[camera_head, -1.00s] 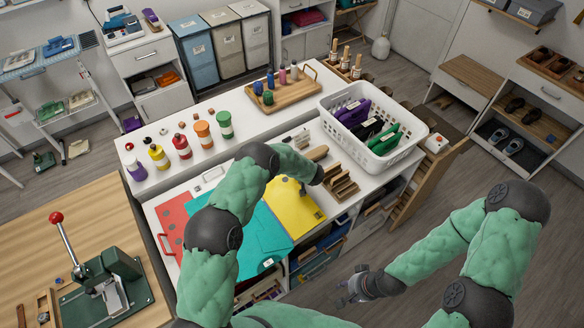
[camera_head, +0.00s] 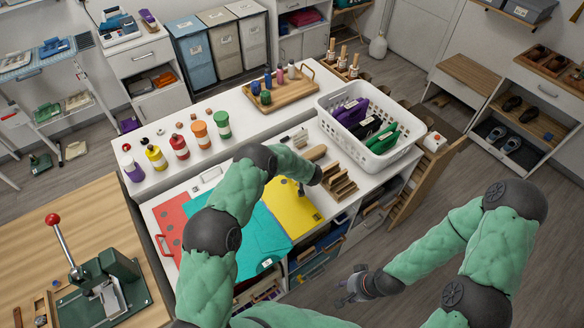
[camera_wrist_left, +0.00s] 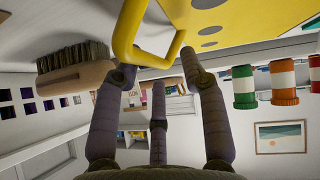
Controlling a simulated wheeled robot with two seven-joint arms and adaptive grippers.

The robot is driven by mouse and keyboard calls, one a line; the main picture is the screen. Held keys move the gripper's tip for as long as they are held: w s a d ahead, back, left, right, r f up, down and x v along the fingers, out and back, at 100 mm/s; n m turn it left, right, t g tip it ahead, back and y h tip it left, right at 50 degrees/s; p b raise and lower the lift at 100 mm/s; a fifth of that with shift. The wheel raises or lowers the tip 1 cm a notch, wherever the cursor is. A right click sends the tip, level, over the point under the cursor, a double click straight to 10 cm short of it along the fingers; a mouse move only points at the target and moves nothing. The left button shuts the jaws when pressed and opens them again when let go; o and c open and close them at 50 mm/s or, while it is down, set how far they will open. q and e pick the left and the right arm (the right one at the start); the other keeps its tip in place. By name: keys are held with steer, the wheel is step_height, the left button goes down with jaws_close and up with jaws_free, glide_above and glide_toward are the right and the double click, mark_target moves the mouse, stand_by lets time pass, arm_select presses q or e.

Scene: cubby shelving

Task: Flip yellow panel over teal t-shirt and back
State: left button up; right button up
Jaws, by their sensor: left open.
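The yellow panel (camera_head: 292,214) lies flat on the white counter, beside the teal t-shirt (camera_head: 262,238). The shirt is spread flat and partly hidden by my left arm. My left gripper (camera_head: 300,188) is over the panel's far right part, and its fingers are small in the head view. In the left wrist view the open fingers (camera_wrist_left: 158,78) are close to the panel's yellow loop handle (camera_wrist_left: 150,58). I cannot tell whether they touch it. My right gripper (camera_head: 348,288) hangs empty over the floor with its fingers apart.
A red panel (camera_head: 172,212) lies left of the shirt. A brush (camera_wrist_left: 75,70) and a wooden rack (camera_head: 338,183) are near the handle. A white basket (camera_head: 375,152), paint bottles (camera_head: 200,135) and a wooden tray (camera_head: 283,95) stand farther back. A green press (camera_head: 105,290) is at left.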

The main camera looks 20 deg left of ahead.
arm_select(q)
steer(key=shift+r, duration=0.1)
steer(key=v, duration=1.1)
steer(key=shift+s+d+r, duration=0.2)
steer(key=shift+s+d, duration=0.05)
steer(key=shift+s, duration=0.05)
